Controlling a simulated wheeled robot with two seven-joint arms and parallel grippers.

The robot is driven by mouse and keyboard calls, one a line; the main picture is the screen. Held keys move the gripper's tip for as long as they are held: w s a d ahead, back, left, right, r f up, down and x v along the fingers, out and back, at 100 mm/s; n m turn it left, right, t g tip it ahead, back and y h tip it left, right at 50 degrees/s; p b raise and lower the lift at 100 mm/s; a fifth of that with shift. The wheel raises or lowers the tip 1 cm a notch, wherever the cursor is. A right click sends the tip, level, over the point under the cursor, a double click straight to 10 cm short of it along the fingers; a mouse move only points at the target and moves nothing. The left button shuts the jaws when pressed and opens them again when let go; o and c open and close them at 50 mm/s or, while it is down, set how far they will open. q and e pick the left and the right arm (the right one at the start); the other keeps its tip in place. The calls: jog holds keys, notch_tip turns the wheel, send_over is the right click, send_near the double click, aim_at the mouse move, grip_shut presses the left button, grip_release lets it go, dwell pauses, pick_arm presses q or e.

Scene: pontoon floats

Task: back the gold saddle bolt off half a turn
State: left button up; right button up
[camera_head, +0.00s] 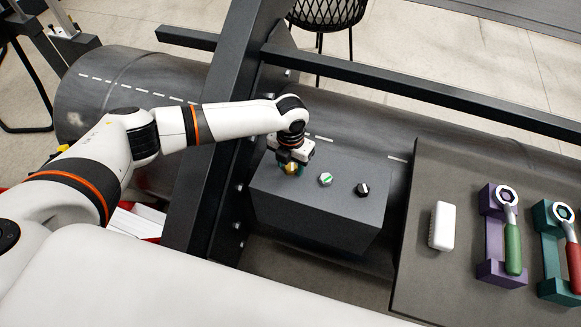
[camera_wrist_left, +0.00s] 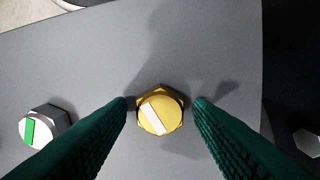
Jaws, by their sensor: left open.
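The gold saddle bolt (camera_wrist_left: 160,110) is a hex head with a white stripe, standing on top of the grey saddle block (camera_head: 315,208). In the head view the gold bolt (camera_head: 291,169) shows just under my left gripper (camera_head: 293,160). In the left wrist view the green fingers of my left gripper (camera_wrist_left: 160,102) stand open on either side of the bolt, with a gap on both sides. A silver bolt with a green stripe (camera_head: 325,179) and a black bolt with a white stripe (camera_head: 363,189) sit to its right. My right gripper is not in view.
A dark upright beam (camera_head: 225,130) stands close left of the block.

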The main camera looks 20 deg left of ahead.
pick_arm(q)
jog(key=c, duration=0.8)
jog(key=shift+r+n+p, duration=0.2)
jog(key=shift+n+p, duration=0.1)
jog(key=shift+p, duration=0.1)
jog(key=n+p, duration=0.6)
jog(key=n, duration=0.3)
jog(key=shift+r, duration=0.15)
jog(key=shift+n+p, duration=0.4)
jog(key=shift+n, duration=0.2)
jog(key=shift+f+n, duration=0.2)
jog(key=shift+n, duration=0.2)
jog(key=shift+f, duration=0.1)
